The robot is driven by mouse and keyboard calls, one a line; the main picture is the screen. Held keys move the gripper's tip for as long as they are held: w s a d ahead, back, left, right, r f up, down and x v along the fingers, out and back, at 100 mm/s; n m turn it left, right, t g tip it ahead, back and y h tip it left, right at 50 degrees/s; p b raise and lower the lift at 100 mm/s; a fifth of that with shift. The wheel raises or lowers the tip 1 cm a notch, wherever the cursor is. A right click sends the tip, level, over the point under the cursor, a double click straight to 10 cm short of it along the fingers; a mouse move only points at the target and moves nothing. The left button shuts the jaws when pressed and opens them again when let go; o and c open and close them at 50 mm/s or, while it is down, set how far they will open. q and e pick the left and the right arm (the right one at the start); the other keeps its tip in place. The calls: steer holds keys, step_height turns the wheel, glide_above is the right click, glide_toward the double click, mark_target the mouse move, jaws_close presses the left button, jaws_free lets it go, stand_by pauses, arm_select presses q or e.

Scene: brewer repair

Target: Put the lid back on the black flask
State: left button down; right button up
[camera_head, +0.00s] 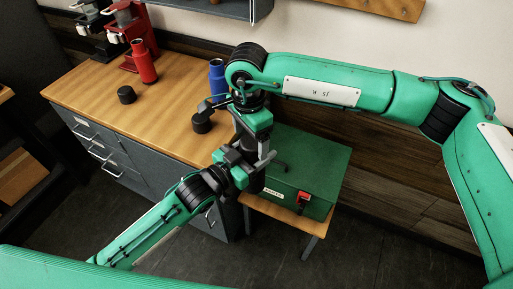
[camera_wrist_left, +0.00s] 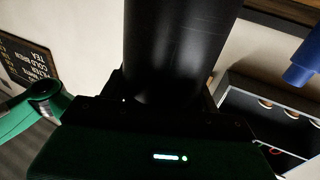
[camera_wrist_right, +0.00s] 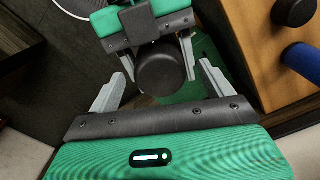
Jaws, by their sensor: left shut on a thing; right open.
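My left gripper (camera_wrist_left: 165,100) is shut on the black flask (camera_wrist_left: 180,45), a dark cylinder that fills the middle of the left wrist view. In the right wrist view the flask's round black end (camera_wrist_right: 160,72) shows beside the left gripper. My right gripper (camera_wrist_right: 163,85) is open, with its fingers on either side of that end; I cannot tell whether they touch it. In the head view the right gripper (camera_head: 247,158) hangs over the left one. Two short black lids, one nearer (camera_head: 201,123) and one farther left (camera_head: 126,95), stand on the wooden counter; which fits the flask is unclear.
A red bottle (camera_head: 144,62) and a blue bottle (camera_head: 217,78) stand on the counter (camera_head: 165,105). Brewing machines (camera_head: 120,30) stand at the back left. A green case (camera_head: 305,165) with a red latch sits on a low wooden table beside the counter.

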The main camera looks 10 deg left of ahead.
steer(key=shift+r, duration=2)
steer(key=o, duration=0.4)
steer(key=shift+c, duration=0.2)
steer(key=shift+r, duration=0.1)
step_height(320, 180, up, 12)
steer(key=shift+w+a+f, duration=0.1)
steer(key=shift+f, duration=0.1)
